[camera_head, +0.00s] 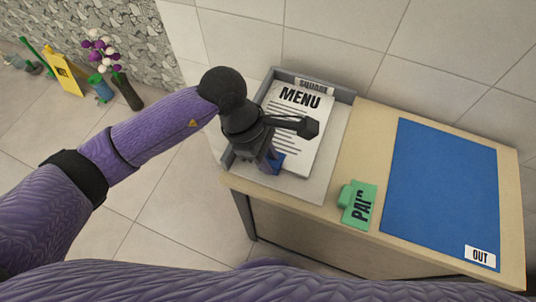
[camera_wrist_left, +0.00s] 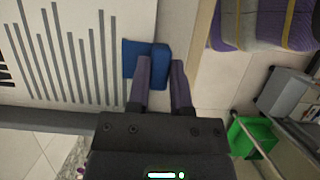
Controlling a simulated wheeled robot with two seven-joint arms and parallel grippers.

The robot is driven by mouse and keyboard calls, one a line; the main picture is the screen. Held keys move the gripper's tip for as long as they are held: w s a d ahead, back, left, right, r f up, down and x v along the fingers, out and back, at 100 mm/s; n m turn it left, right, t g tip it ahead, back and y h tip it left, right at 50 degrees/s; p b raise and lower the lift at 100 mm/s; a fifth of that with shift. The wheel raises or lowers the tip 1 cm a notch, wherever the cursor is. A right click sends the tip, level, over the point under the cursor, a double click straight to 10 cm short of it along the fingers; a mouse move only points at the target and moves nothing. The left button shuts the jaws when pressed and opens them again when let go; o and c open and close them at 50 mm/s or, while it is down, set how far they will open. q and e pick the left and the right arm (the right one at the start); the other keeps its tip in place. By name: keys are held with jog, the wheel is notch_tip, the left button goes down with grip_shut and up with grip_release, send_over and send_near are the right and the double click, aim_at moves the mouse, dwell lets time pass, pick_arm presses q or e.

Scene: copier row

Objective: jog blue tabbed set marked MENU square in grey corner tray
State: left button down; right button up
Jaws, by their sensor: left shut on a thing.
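The white set marked MENU (camera_head: 298,120) lies in the grey corner tray (camera_head: 322,180), near its back wall. Its blue tab (camera_head: 280,161) sticks out at the front edge and also shows in the wrist view (camera_wrist_left: 139,58). My left gripper (camera_head: 271,163) points down over the front left of the tray and is shut on the blue tab, with its fingers (camera_wrist_left: 160,85) at the tab in the wrist view. My arm hides the set's left edge, so I cannot tell whether it touches the left wall. My right gripper is not in view.
A green tabbed piece (camera_head: 358,206) with partly readable lettering lies right of the tray. A blue mat (camera_head: 440,185) with an OUT label (camera_head: 480,257) covers the right of the wooden top (camera_head: 350,155). A yellow floor sign (camera_head: 66,75) and flowers (camera_head: 100,50) stand far left.

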pick_arm(q)
jog(key=shift+a, duration=0.1)
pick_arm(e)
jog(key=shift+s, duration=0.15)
pick_arm(q)
jog(key=shift+c, duration=2.2)
grip_release()
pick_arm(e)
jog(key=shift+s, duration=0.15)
